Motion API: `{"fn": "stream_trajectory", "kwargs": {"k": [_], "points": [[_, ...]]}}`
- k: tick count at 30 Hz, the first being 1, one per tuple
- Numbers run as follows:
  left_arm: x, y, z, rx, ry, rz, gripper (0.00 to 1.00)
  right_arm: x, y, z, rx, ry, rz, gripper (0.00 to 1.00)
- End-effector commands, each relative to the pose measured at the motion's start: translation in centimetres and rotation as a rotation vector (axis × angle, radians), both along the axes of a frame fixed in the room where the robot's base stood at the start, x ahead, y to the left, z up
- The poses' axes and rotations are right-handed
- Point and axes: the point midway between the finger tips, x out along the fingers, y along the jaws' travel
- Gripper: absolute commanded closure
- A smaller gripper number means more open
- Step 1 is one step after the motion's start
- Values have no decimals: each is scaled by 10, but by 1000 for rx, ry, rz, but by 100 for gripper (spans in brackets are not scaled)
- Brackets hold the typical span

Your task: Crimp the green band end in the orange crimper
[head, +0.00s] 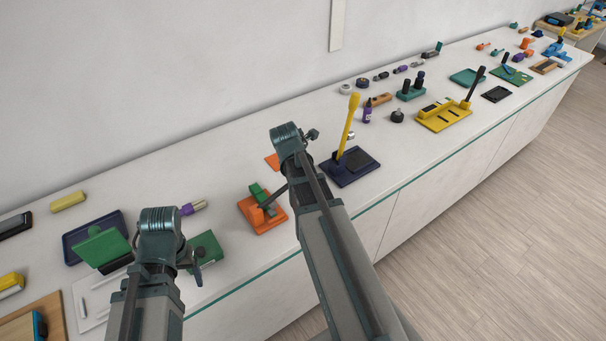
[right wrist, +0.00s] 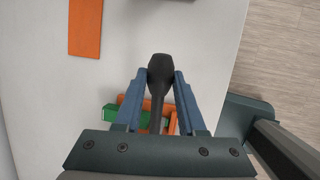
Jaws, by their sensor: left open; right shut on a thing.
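The orange crimper (head: 270,225) stands on the counter in the middle of the head view; it also shows in part under my fingers in the right wrist view (right wrist: 172,124). A green piece (head: 257,191), likely the band end, lies at its back; it shows as a green bar (right wrist: 121,116) in the right wrist view. I cannot tell how far it sits in the jaws. My right gripper (right wrist: 160,76) is shut on the crimper's dark lever handle (right wrist: 158,66). My left gripper (head: 198,270) is open beside a green board (head: 209,243), left of the crimper, its fingers mostly hidden.
An orange plate (right wrist: 85,27) lies flat behind the crimper. A navy base with a yellow lever (head: 350,122) stands right of my right arm. A navy tray (head: 78,244) with a green block is at left. The counter's front edge runs close by the crimper.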

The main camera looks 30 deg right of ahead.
Motion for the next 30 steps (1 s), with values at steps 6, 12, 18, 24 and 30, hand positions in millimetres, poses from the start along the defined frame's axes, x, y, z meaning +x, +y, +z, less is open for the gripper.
{"fn": "stream_trajectory", "kwargs": {"k": [6, 12, 18, 24, 30], "points": [[0, 0, 16, -1, 0, 4, 26, -2, 23, 35, -206, -17, 7, 100], [0, 0, 15, -1, 0, 4, 26, -3, 45, 56, -388, -32, 8, 100], [0, 0, 6, -1, 0, 2, 26, -4, 66, 72, -544, -45, 7, 100], [0, 0, 6, 0, 0, 1, 26, -6, 83, 86, -626, -53, 3, 100], [0, 0, 11, -1, 0, 3, 26, -7, 95, 92, -630, -52, 2, 100]]}}
